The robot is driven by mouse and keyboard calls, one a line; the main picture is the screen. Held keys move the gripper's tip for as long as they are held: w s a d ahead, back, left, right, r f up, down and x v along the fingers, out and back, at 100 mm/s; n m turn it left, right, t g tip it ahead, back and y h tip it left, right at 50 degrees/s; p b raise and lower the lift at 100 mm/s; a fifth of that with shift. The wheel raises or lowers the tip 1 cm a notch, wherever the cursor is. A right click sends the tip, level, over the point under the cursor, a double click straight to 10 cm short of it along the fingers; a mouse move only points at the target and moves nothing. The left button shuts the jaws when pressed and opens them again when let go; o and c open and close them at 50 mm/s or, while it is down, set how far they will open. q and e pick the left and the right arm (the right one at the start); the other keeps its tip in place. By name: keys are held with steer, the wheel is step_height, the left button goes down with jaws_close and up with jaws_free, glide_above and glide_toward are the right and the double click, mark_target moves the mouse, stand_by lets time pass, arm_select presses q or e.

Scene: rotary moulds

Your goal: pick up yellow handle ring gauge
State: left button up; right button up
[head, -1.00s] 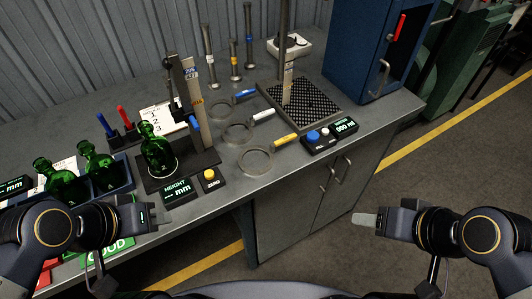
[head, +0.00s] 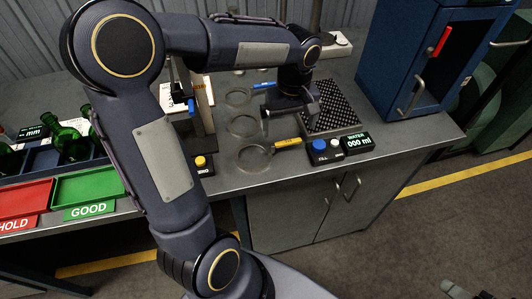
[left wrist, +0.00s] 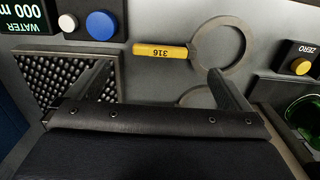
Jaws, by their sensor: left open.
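The yellow handle ring gauge (head: 287,142) lies flat on the bench, its ring to the left of its handle. My left gripper (head: 291,117) points down over the bench, behind the yellow handle in the head view. Its fingers (left wrist: 160,72) are wide apart with nothing between them. A grey part at the bottom right of the head view seems to be my right gripper (head: 456,288), cut off by the frame edge.
A blue handle gauge (head: 263,86) and another ring (head: 243,125) lie behind; that ring's handle is hidden by my gripper. The water display (head: 357,142) and perforated plate (head: 335,112) stand right. The ZERO button (head: 201,162) is left of the yellow gauge's ring.

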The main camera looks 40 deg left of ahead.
mark_target(286, 141)
arm_select(q)
steer(key=f, duration=0.5)
steer(key=shift+s+a+f+p, duration=0.15)
steer(key=shift+s+f+p, duration=0.1)
steer(key=shift+p, duration=0.05)
steer(key=c, duration=1)
steer(key=shift+c, duration=0.5)
steer(key=shift+r, duration=0.2)
